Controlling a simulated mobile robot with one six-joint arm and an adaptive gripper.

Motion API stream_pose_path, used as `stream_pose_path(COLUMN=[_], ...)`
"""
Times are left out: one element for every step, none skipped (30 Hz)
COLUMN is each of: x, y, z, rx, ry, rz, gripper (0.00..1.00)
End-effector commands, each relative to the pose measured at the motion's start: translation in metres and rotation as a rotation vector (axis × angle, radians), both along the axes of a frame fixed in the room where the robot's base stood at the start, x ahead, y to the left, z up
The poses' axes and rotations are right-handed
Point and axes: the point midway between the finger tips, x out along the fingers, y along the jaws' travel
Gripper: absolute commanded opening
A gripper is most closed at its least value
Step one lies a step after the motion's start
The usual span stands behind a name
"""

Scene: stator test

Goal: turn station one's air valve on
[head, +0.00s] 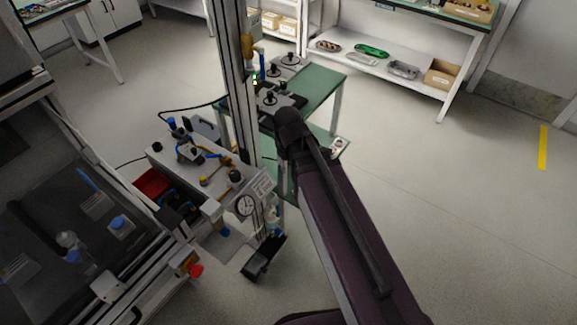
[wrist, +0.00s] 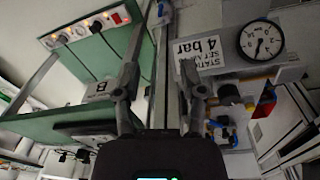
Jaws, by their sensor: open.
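Station one's pressure gauge (head: 247,205) is on the front of the grey bench unit beside the upright column in the head view. In the wrist view the gauge (wrist: 261,40) is at the upper right, next to a white label (wrist: 205,50) reading "4 bar". Blue parts (wrist: 221,122) show below the label, right of my gripper's right finger. I cannot tell for sure which part is the air valve, or how its handle is set. My gripper (wrist: 160,70) is open, with nothing seen between its fingers. In the head view I cannot make it out clearly.
A green table (head: 325,82) with dark fixtures stands behind the column (head: 236,85). A switch panel (wrist: 85,30) with lights and a red switch is at the left in the wrist view. A red bin (head: 152,182) sits on the left. The floor at right is clear.

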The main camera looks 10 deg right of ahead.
Motion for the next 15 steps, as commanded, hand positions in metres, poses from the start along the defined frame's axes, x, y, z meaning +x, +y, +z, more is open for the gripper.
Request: stream_pose_path(x=[0.000, 0.000, 0.000, 0.000, 0.000, 0.000, 0.000, 0.000, 0.000, 0.000, -0.001, -0.001, -0.002, -0.003, -0.004], y=[0.000, 0.000, 0.000, 0.000, 0.000, 0.000, 0.000, 0.000, -0.001, -0.001, -0.003, -0.005, -0.007, -0.010, -0.015], z=[0.000, 0.000, 0.000, 0.000, 0.000, 0.000, 0.000, 0.000, 0.000, 0.000, 0.000, 0.000, 0.000, 0.000, 0.000], rx=[0.000, 0.000, 0.000, 0.000, 0.000, 0.000, 0.000, 0.000, 0.000, 0.000, 0.001, 0.001, 0.002, 0.003, 0.004], ry=[0.000, 0.000, 0.000, 0.000, 0.000, 0.000, 0.000, 0.000, 0.000, 0.000, 0.001, 0.002, 0.003, 0.005, 0.007], rz=[-0.001, -0.001, 0.000, 0.000, 0.000, 0.000, 0.000, 0.000, -0.002, -0.006, -0.011, -0.022, -0.034, -0.050, -0.074], gripper=[0.52, 0.52, 0.52, 0.52, 0.52, 0.52, 0.52, 0.52, 0.52, 0.52, 0.52, 0.52, 0.52, 0.52, 0.52])
